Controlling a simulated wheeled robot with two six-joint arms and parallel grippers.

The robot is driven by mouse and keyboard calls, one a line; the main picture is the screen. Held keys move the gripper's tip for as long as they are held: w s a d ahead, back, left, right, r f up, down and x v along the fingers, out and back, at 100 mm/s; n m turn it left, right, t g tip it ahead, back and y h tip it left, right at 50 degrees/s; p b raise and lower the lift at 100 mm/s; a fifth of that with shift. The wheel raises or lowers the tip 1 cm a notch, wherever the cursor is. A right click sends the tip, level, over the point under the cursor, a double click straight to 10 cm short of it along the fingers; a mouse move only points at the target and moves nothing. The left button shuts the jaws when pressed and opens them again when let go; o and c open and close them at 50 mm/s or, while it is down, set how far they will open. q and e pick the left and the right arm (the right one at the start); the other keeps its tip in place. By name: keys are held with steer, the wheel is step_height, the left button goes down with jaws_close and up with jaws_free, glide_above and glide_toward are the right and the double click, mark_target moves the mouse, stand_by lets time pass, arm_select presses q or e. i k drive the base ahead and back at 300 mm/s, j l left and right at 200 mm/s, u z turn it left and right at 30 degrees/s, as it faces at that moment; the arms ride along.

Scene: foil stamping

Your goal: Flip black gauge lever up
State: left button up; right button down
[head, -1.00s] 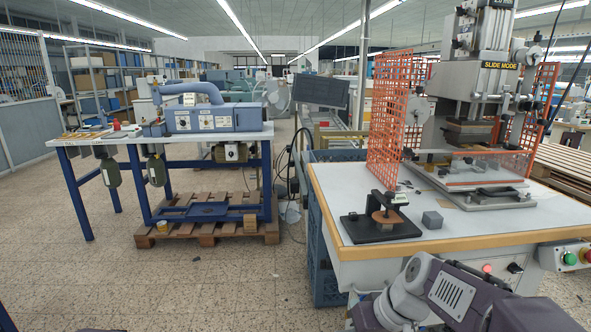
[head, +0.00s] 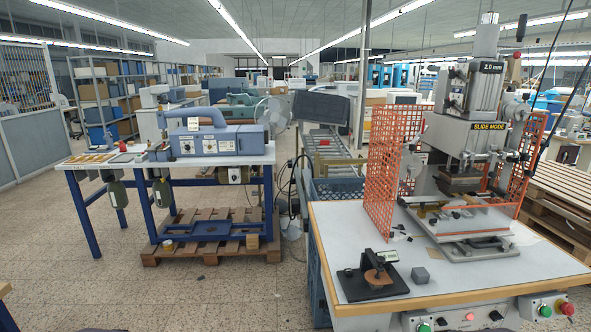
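The black gauge (head: 371,281) stands on the white worktop at the right, near its front left corner. It has a flat black base, a brown round piece (head: 379,277) and a small upright part with a light display (head: 390,256). Its lever is too small to make out, so I cannot tell whether it is up or down. Neither of my grippers is in view, and nothing of mine touches the gauge.
Orange mesh guards (head: 390,180) and the stamping press (head: 470,130) stand behind. Buttons (head: 545,310) line the front of the worktop (head: 470,275). A blue-legged bench (head: 222,158) is at the left, with open floor before it.

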mark_target(378, 262)
steer(key=i+z, duration=0.15)
steer(key=z, duration=0.3)
steer(key=i+z, duration=0.15)
steer(key=z, duration=0.25)
